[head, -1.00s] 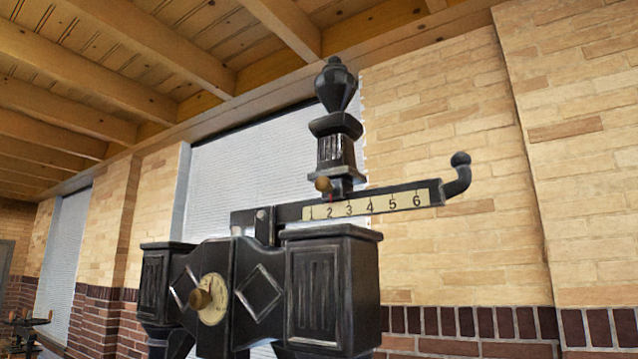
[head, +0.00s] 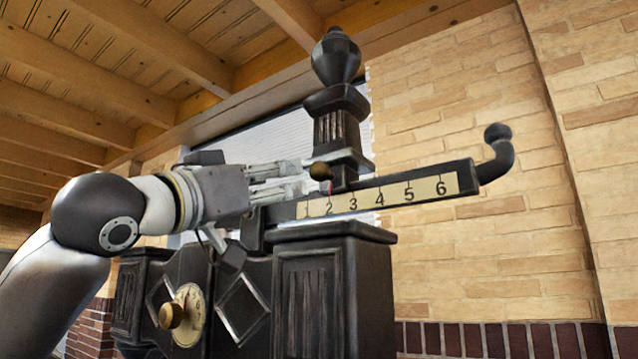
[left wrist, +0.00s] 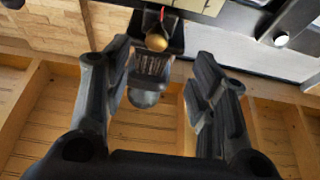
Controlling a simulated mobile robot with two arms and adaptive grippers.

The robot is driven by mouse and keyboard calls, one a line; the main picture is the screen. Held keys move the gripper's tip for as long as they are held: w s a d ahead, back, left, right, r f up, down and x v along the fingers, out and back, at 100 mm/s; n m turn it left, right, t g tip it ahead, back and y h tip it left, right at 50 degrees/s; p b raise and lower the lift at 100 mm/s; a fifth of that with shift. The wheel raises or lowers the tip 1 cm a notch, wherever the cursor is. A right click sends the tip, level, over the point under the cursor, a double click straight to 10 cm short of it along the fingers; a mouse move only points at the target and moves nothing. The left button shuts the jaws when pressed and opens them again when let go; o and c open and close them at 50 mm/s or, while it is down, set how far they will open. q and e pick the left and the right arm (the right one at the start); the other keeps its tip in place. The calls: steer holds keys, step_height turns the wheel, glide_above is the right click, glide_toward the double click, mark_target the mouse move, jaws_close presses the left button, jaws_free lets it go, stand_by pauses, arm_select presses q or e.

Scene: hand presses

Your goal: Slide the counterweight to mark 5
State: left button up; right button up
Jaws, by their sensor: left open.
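The black counterweight (head: 336,110), with an urn-shaped top, a brass knob (head: 320,171) and a red pointer, stands upright on the black beam (head: 490,206). Its pointer is at about mark 2 on the cream scale (head: 395,195), numbered 1 to 6. My left gripper (head: 322,172) reaches in from the left at the counterweight's lower part. In the left wrist view, its two dark fingers are spread, and the counterweight (left wrist: 149,68) shows upside down between and beyond them. I cannot tell whether a finger touches it. My right gripper is not in view.
The beam ends in an upturned hook with a ball (head: 498,140) at right. Below is the black press body (head: 335,290) with a brass dial knob (head: 172,316) at its front. The space above the beam's right part is clear, before a brick wall.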

mark_target(316, 172)
arm_select(q)
steer(key=p+x, duration=0.1)
steer(key=x, duration=0.2)
steer(key=p+x, duration=0.2)
steer(key=x, duration=0.1)
steer(key=p+x, duration=0.2)
steer(key=x, duration=0.1)
steer(key=shift+d+r, duration=0.2)
steer(key=shift+r, duration=0.3)
steer(key=shift+w+d, duration=0.15)
steer(key=shift+w, duration=0.2)
steer(key=shift+c, duration=0.3)
steer(key=c, duration=0.5)
jaws_close()
steer(key=shift+d, duration=0.15)
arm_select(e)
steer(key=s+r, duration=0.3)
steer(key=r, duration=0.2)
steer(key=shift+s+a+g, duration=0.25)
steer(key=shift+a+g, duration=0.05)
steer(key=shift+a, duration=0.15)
